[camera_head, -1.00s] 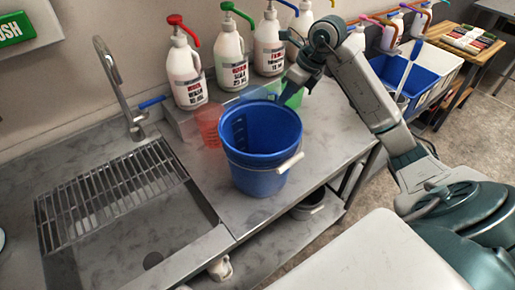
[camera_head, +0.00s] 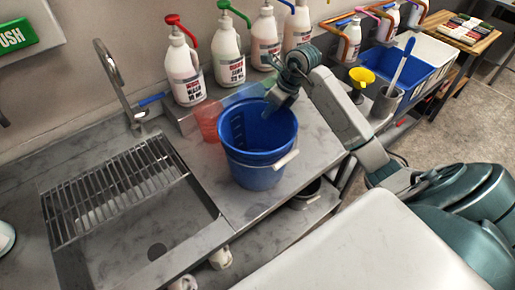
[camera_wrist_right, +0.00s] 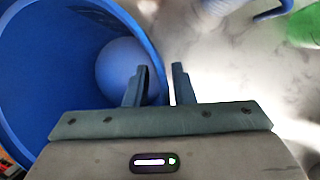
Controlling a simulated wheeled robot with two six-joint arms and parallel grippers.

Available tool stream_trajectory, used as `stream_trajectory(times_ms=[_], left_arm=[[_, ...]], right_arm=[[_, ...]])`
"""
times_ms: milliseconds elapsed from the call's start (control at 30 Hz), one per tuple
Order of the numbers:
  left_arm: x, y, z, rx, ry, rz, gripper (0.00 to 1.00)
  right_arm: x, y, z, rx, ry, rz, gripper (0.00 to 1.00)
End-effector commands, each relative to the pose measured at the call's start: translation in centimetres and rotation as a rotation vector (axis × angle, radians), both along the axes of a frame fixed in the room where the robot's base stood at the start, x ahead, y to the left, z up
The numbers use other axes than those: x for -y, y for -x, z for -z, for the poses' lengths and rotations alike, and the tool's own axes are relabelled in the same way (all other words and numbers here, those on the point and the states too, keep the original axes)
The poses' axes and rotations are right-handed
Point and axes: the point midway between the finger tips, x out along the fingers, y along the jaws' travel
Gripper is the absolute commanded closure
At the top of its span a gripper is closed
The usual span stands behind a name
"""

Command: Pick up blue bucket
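The blue bucket (camera_head: 258,170) stands upright on the metal counter, right of the sink, with its white handle grip on its right side. My right gripper (camera_head: 268,110) reaches down at the bucket's back right rim. In the right wrist view, the gripper (camera_wrist_right: 160,88) has its fingers apart, with the bucket's rim (camera_wrist_right: 150,50) running between them. One finger is over the inside and the other is outside. The fingers do not look closed on the wall. My left gripper is not in view.
A clear red measuring cup (camera_head: 207,120) stands close to the bucket's left. Several white pump bottles (camera_head: 228,55) line the wall behind. The sink grate (camera_head: 112,190) is at left. A grey holder (camera_head: 387,101) with a brush and a blue bin (camera_head: 400,65) are at right.

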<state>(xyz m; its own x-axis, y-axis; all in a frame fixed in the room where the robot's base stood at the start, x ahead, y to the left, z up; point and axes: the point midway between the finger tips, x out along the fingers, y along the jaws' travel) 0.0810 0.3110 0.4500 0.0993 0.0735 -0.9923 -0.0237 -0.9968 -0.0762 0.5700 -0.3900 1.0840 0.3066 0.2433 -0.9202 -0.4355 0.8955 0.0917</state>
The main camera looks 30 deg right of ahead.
Motion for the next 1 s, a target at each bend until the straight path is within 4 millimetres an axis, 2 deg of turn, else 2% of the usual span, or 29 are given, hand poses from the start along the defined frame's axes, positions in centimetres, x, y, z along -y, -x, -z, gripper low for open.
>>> stream_trajectory(times_ms=[33, 100, 1000], left_arm=[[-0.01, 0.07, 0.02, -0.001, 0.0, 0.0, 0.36], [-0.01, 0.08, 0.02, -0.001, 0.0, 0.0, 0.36], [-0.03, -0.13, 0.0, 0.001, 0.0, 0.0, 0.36]], right_arm=[[0.0, 0.0, -0.02, 0.0, 0.0, 0.0, 0.88], [0.0, 0.0, -0.02, 0.0, 0.0, 0.0, 1.0], [0.0, -0.01, -0.06, 0.001, 0.0, 0.0, 1.0]])
